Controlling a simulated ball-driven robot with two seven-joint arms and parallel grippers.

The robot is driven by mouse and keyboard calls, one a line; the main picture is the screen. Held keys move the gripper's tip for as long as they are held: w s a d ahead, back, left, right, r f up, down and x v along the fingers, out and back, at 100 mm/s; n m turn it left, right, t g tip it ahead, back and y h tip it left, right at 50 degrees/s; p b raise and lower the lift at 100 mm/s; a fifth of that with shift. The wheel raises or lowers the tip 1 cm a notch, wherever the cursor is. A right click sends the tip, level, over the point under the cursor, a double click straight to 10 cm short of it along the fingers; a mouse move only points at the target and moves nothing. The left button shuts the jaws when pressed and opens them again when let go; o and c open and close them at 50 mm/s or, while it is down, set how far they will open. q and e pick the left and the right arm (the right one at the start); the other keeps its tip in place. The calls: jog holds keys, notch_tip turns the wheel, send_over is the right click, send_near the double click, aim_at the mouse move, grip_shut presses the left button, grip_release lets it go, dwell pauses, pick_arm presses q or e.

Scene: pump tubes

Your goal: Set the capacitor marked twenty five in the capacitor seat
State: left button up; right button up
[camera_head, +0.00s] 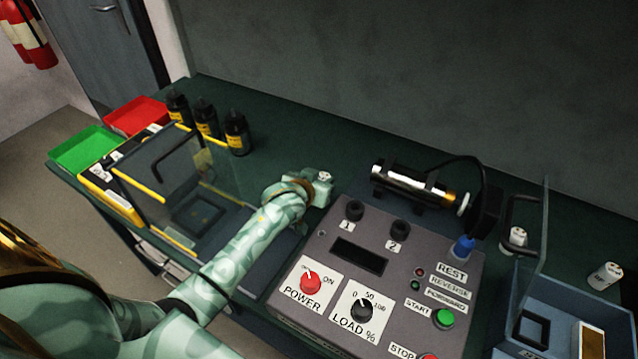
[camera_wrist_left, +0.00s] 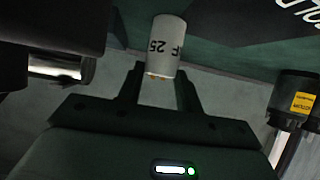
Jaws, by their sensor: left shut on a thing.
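My left gripper (camera_head: 318,190) is shut on a white capacitor (camera_wrist_left: 166,45); "25" and "F" show on its side in the left wrist view. In the head view only the held capacitor's pale top (camera_head: 325,176) shows, behind the control box's left back corner. The left gripper's fingers (camera_wrist_left: 160,82) grip its lower end. I cannot tell which part is the capacitor seat. My right gripper is out of view.
The grey control box (camera_head: 320,243) stands front centre, with a tube in a black holder (camera_head: 415,198) behind it. A clear-lidded case (camera_head: 150,185) stands left, a blue box (camera_head: 590,300) right. Black bottles (camera_head: 237,135) and red (camera_head: 137,117) and green (camera_head: 85,150) trays stand back left.

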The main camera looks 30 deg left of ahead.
pick_arm(q)
jog(key=o, duration=1)
